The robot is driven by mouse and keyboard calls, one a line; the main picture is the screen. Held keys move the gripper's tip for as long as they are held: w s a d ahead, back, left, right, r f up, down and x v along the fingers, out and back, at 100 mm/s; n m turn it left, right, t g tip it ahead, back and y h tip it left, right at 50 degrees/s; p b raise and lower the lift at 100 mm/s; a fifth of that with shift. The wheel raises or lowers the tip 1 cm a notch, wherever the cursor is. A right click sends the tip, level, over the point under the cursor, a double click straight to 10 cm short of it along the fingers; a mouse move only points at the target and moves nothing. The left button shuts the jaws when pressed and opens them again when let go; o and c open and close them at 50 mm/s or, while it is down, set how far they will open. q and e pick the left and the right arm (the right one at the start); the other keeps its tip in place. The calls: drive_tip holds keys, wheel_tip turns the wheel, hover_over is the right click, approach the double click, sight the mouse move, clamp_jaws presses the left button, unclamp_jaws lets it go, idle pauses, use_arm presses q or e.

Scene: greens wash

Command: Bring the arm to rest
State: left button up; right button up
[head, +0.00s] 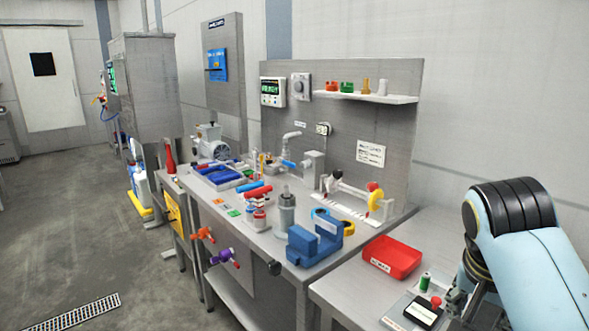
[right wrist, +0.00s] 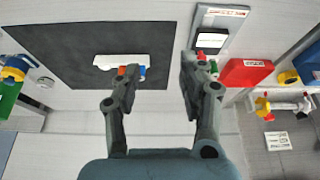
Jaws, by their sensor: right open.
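My right arm (head: 525,240), pale blue with black joint covers, reaches in at the lower right of the head view. In the right wrist view my right gripper (right wrist: 157,72) is open, its two dark fingers spread wide apart with nothing held between them. The fingers overlap the view of the bench top below, and I cannot tell their height above it. In the head view the fingers are mostly hidden by the arm or out of frame. My left gripper is not in view.
A dark mat (right wrist: 60,45) bears a white holder (right wrist: 105,62) with small coloured pieces, partly behind one finger. A blue vise (head: 314,240) and valves crowd the bench. The floor (head: 60,225) at left is largely open.

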drive_tip(key=s+f+n+y, duration=0.2)
drive_tip(key=s+n, duration=0.8)
drive_tip(key=s, duration=1.1)
wheel_tip(320, 180, down, 35)
drive_tip(key=d+b, duration=0.2)
drive_tip(key=b, duration=0.7)
use_arm(q)
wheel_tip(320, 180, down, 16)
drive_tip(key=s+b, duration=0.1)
drive_tip(key=b, duration=0.6)
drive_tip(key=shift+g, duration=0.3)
use_arm(e)
drive_tip(key=s+d+f+g, duration=0.1)
drive_tip(key=s+f+g, duration=0.1)
drive_tip(key=s+f, duration=1.7)
wheel_tip(320, 180, down, 5)
drive_tip(key=shift+s+d+r, duration=0.2)
drive_tip(key=shift+s+d, duration=0.05)
